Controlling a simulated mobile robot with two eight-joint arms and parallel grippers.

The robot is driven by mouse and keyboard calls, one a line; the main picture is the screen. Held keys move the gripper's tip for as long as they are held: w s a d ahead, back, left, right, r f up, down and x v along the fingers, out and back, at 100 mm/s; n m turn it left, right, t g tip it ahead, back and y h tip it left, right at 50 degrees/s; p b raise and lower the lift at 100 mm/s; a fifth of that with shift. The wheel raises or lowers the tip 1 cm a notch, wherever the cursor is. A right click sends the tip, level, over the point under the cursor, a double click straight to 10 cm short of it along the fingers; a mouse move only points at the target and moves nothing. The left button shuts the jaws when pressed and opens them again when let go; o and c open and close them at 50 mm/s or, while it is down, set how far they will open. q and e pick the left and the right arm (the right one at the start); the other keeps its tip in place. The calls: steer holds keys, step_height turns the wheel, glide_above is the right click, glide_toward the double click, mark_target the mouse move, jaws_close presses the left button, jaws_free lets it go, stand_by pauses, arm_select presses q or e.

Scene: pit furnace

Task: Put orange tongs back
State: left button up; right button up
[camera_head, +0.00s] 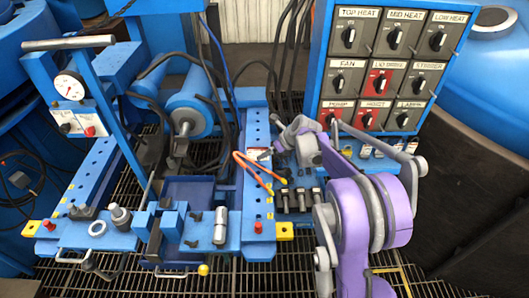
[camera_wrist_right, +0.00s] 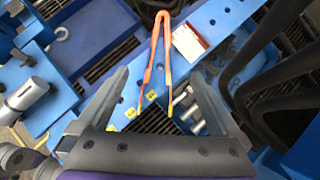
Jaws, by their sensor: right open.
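The orange tongs (camera_head: 252,170) lie on the blue rail left of the control panel in the head view. In the right wrist view the orange tongs (camera_wrist_right: 168,62) show as a narrow V, with the bend at the top and the tips pointing down between my fingers. My right gripper (camera_wrist_right: 160,82) is open and empty, its two fingers spread to either side of the lower part of the tongs. I cannot tell the exact height gap. My left gripper is not in view.
A control panel (camera_head: 390,62) with several knobs stands at the back right. Several metal fittings (camera_head: 300,200) sit right of the tongs. Dark cables (camera_wrist_right: 285,70) hang close to my right gripper.

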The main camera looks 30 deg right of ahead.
steer(key=s+a+r+n+g, duration=0.1)
steer(key=s+a+r+n, duration=0.2)
steer(key=s+a+n, duration=0.6)
steer(key=s+a+r+n+g, duration=0.1)
steer(key=s+a+r+n, duration=0.1)
steer(key=s+a+n, duration=0.6)
steer(key=s+a+f+n, duration=0.2)
steer(key=s+n, duration=0.6)
steer(key=s+a+f+n+h, duration=0.1)
steer(key=s+a+f+n, duration=0.1)
steer(key=s+n, duration=0.6)
steer(key=shift+s+a+f+g+h, duration=0.25)
steer(key=shift+s+a, duration=0.3)
steer(key=shift+a, duration=0.3)
